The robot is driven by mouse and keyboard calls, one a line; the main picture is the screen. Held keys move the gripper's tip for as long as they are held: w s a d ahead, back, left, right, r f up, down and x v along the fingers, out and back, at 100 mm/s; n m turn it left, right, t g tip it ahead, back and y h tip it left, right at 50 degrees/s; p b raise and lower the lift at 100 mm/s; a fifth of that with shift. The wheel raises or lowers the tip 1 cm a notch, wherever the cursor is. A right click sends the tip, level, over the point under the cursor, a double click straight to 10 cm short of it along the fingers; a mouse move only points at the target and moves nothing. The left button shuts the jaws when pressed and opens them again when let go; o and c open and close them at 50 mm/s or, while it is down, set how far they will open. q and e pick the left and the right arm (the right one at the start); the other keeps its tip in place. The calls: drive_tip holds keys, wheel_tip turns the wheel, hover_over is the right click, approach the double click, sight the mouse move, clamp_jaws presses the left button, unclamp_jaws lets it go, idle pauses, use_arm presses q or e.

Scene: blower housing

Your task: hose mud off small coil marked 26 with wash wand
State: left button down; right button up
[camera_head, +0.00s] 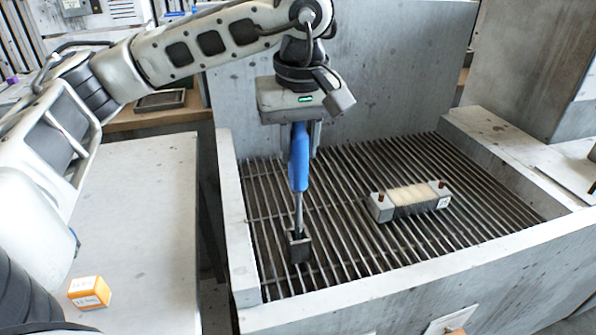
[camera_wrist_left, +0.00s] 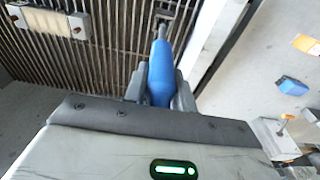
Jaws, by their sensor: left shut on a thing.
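My left gripper (camera_head: 300,124) is shut on the blue handle of the wash wand (camera_head: 299,160) and holds it upright, head down, over the left part of the grate. The wand's dark square head (camera_head: 300,249) is at or just above the bars; I cannot tell if it touches. The small coil (camera_head: 412,199) lies on the grate to the right of the wand, apart from it. It has grey end blocks, copper-coloured posts, a pale top and a small end label too small to read surely. In the left wrist view the blue handle (camera_wrist_left: 160,75) sits between the fingers, and the coil (camera_wrist_left: 52,22) is at upper left.
The barred grate (camera_head: 350,245) lies in a grey wash basin with raised walls (camera_head: 400,268) and a tall back panel (camera_head: 390,80). A grey table (camera_head: 150,220) at left carries an orange box (camera_head: 89,292). Bars around the coil are clear.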

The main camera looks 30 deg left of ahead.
use_arm(q)
drive_tip(key=shift+r, duration=1.3)
use_arm(e)
drive_tip(key=shift+a, duration=0.1)
drive_tip(key=shift+r, duration=0.1)
